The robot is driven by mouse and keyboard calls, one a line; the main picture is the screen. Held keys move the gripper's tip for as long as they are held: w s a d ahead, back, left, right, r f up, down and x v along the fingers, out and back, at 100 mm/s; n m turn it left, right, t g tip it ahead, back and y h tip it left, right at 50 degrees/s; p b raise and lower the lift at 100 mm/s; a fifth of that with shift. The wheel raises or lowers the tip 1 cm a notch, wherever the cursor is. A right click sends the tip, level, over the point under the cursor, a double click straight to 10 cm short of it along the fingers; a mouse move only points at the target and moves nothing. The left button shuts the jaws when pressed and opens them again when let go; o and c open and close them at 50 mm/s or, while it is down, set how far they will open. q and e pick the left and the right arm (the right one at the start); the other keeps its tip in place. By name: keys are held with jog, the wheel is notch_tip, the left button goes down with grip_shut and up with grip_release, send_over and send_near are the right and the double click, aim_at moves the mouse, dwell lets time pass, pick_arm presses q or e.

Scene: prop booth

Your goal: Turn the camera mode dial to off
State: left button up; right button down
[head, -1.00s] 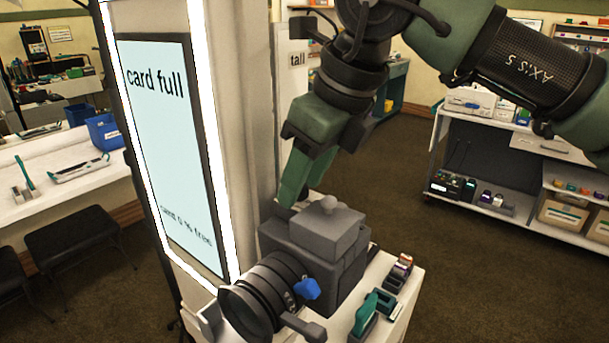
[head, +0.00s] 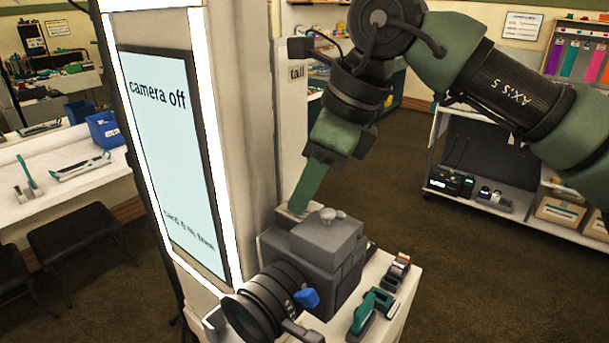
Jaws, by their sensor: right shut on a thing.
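The grey camera (head: 325,245) stands on a white stand, its black lens (head: 262,300) pointing to the lower left. My right gripper (head: 298,207) reaches down to the far left corner of the camera top. It is shut on the mode dial there; the fingers hide most of the dial, so I cannot read its setting. A small grey knob (head: 327,214) sits on the camera's raised top block, apart from the fingers. The tall lit screen (head: 172,160) beside the camera reads "camera off". My left gripper is not in view.
A blue lever (head: 306,297) sticks out by the lens. Small teal and dark items (head: 372,308) lie on the stand (head: 403,300) right of the camera. The screen's pillar (head: 240,130) stands close to the left of my right gripper. Open floor lies to the right.

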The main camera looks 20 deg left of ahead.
jog(key=n+p, duration=0.1)
jog(key=n+g+p, duration=0.1)
jog(key=n, duration=0.1)
jog(key=n+p, duration=0.1)
jog(key=shift+w+r+g+p, duration=0.15)
jog(key=shift+r+g+p, duration=0.1)
jog(key=shift+g+p, duration=0.15)
jog(key=shift+w+a+f+n+g+h+p, duration=0.1)
jog(key=shift+n+g+h+p, duration=0.15)
jog(key=shift+n+p, duration=0.5)
jog(key=shift+w+f+n+g+h+p, duration=0.1)
jog(key=shift+n+g+h+p, duration=0.25)
jog(key=shift+n, duration=0.6)
jog(key=shift+s, duration=0.1)
jog(key=c, duration=1.2)
grip_release()
jog(key=shift+c, duration=0.2)
jog(key=shift+a+f, duration=0.15)
